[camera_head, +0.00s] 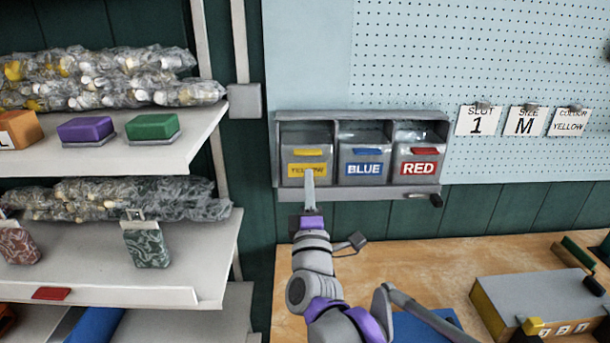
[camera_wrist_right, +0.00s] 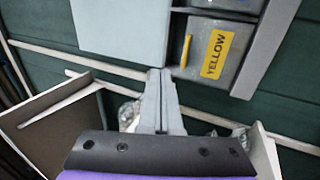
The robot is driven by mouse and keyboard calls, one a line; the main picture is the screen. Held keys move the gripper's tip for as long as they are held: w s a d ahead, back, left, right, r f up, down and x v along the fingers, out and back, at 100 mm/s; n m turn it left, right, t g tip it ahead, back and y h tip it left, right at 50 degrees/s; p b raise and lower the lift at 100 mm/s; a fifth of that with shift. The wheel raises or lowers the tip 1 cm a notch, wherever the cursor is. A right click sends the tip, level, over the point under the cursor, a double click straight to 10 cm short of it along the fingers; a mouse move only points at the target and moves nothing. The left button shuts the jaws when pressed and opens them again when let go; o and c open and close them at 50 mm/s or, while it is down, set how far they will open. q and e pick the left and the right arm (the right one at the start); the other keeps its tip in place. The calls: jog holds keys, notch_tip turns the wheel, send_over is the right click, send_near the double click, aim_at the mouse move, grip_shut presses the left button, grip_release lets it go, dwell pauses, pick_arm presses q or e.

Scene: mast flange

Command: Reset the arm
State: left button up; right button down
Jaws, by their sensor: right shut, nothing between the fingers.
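My right arm (camera_head: 313,275) reaches up from the bottom middle of the head view. Its right gripper (camera_head: 310,173) is shut and empty, with its tip in front of the lower edge of the yellow-labelled bin (camera_head: 306,153). In the right wrist view the two fingers of the gripper (camera_wrist_right: 160,72) lie together with nothing between them. The YELLOW label shows there on the bin (camera_wrist_right: 216,53), to the right of the fingertips. I cannot tell whether the tip touches the bin. My left gripper is not in view.
The wall rack (camera_head: 360,194) also holds a blue bin (camera_head: 364,153) and a red bin (camera_head: 418,152). Cards (camera_head: 525,120) hang on the pegboard. Shelves (camera_head: 190,260) with bagged goods stand left. A workbench (camera_head: 450,255) carries a grey-topped box (camera_head: 540,300) at right.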

jog(key=s+d+f+m+g, duration=0.5)
jog(key=s+f+m, duration=0.1)
jog(key=s+f, duration=0.4)
jog(key=s+d+f+m+g, duration=0.5)
jog(key=s+f, duration=0.5)
jog(key=f, duration=0.3)
jog(key=s+d+f+m+g, duration=0.5)
jog(key=s+f+m+g, duration=0.2)
jog(key=s+f, duration=0.3)
jog(key=shift+s+d+f, duration=0.25)
jog(key=shift+s+f, duration=0.1)
jog(key=shift+f, duration=0.45)
